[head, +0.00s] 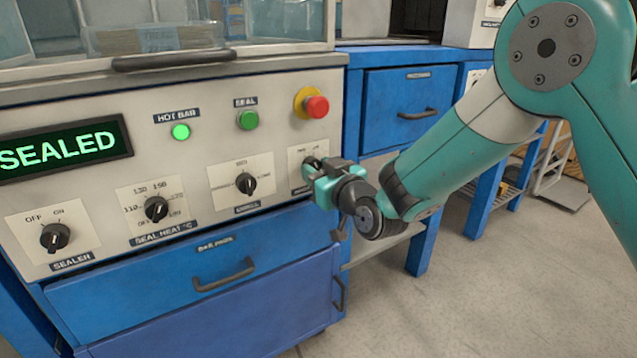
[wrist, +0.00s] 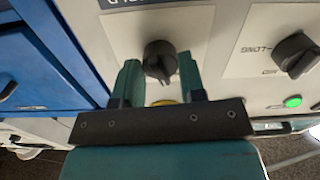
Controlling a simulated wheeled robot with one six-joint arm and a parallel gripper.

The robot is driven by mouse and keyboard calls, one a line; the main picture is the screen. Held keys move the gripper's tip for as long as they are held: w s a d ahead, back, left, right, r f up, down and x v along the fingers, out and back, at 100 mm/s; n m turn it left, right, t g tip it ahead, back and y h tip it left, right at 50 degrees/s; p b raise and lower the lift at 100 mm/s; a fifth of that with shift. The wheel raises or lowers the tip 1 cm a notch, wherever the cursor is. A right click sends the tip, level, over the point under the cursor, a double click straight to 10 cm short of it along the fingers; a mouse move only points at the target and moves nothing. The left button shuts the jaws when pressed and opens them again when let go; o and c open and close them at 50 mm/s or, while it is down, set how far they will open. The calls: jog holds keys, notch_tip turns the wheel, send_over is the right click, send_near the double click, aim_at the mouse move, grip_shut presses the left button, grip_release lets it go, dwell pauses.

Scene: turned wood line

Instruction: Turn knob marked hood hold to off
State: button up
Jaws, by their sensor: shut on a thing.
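The hood hold knob (wrist: 160,58) is a dark round knob on a pale plate, at upper middle of the wrist view, which looks upside down. My gripper (wrist: 161,75) has its two teal fingers on either side of this knob, closed on it. In the head view my gripper (head: 313,172) is at the rightmost dial plate (head: 295,156) of the white panel. There it hides the knob and most of the markings. The plate's label is cut off at the top of the wrist view. I cannot read the knob's setting.
The dwell knob (head: 247,184) is just left of my gripper. Further left are the seal heat knob (head: 156,209) and sealer knob (head: 55,236). A red stop button (head: 317,107) is close above. Blue drawers (head: 190,285) lie below. A lit display (head: 65,145) reads SEALED.

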jog(key=shift+n+b, duration=0.8)
jog(key=shift+n, duration=0.3)
jog(key=o, duration=0.9)
jog(key=b+v, duration=0.6)
jog(key=v, duration=1.1)
jog(key=shift+s+d, duration=0.15)
jog(key=shift+s, duration=0.05)
